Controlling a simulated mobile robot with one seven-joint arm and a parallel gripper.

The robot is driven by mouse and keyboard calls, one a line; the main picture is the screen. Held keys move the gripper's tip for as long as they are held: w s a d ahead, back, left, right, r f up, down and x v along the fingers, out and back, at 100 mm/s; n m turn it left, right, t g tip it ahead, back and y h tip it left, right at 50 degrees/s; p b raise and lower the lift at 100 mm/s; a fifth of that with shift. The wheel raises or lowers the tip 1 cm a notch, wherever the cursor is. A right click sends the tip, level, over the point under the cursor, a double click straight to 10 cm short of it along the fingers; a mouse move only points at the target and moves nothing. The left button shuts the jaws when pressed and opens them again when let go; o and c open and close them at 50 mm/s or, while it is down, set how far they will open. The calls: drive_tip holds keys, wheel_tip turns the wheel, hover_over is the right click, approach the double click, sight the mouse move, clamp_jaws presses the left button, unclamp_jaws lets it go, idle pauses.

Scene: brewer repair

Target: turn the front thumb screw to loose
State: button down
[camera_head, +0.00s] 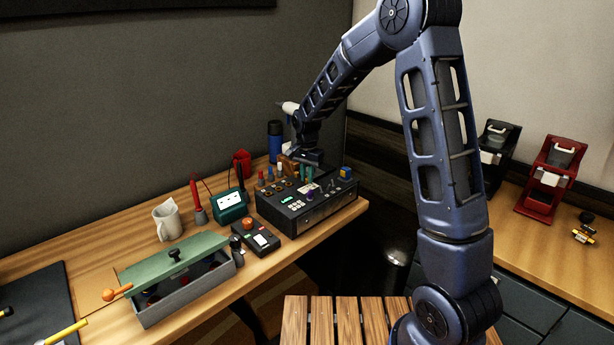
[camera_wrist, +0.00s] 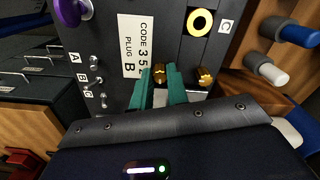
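A black control box (camera_head: 311,211) stands at the right end of the wooden bench. My gripper (camera_head: 306,171) is down over its back part, and its fingertips are hard to make out in the head view. In the wrist view my two teal fingers (camera_wrist: 160,80) stand close on either side of a brass thumb screw (camera_wrist: 160,72), with hardly any gap showing. A second brass thumb screw (camera_wrist: 205,76) sits to the right, clear of the fingers. A pale plate shows behind the fingers, partly hidden by them. I cannot tell how far either screw is turned.
The box panel carries a label (camera_wrist: 138,47), a yellow ring socket (camera_wrist: 200,22), small toggles (camera_wrist: 95,82) and a purple knob (camera_wrist: 72,10). Blue and white pegs (camera_wrist: 267,69) stand close at the right. A handheld device (camera_head: 257,238) and a green-lidded box (camera_head: 175,256) lie left on the bench.

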drive_tip(key=shift+n, duration=0.8)
drive_tip(key=c, duration=1.4)
unclamp_jaws()
drive_tip(key=shift+o, duration=0.2)
wheel_tip(320, 180, up, 11)
